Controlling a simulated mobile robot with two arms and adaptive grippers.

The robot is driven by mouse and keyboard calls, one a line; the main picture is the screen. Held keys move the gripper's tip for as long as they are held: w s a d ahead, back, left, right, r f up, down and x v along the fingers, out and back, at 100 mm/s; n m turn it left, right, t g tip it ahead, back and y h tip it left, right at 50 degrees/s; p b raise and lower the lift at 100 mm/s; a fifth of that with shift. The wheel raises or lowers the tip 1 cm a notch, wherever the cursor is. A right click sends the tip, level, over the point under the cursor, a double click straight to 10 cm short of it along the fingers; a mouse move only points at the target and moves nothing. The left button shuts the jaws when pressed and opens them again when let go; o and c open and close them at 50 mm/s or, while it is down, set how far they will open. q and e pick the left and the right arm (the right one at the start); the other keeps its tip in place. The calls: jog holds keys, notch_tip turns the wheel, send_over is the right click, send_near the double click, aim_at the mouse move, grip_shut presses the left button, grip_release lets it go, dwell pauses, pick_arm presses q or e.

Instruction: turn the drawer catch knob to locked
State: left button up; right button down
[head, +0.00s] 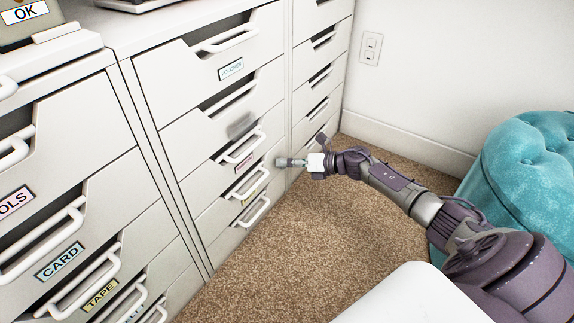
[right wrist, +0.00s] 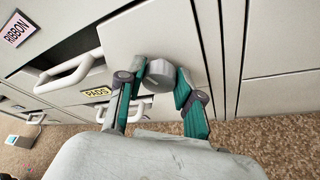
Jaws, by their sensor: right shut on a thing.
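The drawer catch knob is a small grey round knob (right wrist: 159,76) on the white drawer front in the right wrist view. In the head view it is the small grey end (head: 281,162) against the cabinet's right part. My right gripper (head: 296,162) is shut on the knob, one green-padded finger on each side of it. I cannot read any lock mark or the knob's turn angle. My left gripper is in neither view.
The white drawer cabinet (head: 185,100) has handles and labels; a RIBBON label (right wrist: 16,31) and a PADS label (right wrist: 97,92) show near the knob. A teal tufted stool (head: 530,165) stands at right. Brown carpet (head: 300,245) lies open below my right arm.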

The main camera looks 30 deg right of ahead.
jog(key=shift+f+m+y+b, duration=0.15)
jog(key=shift+m+y+b, duration=0.6)
jog(key=shift+m, duration=0.65)
jog(key=c, duration=0.8)
grip_release()
jog(key=shift+o, duration=0.2)
jog(key=v, duration=1.2)
jog(key=shift+f, duration=0.2)
jog(key=shift+w+d, duration=0.1)
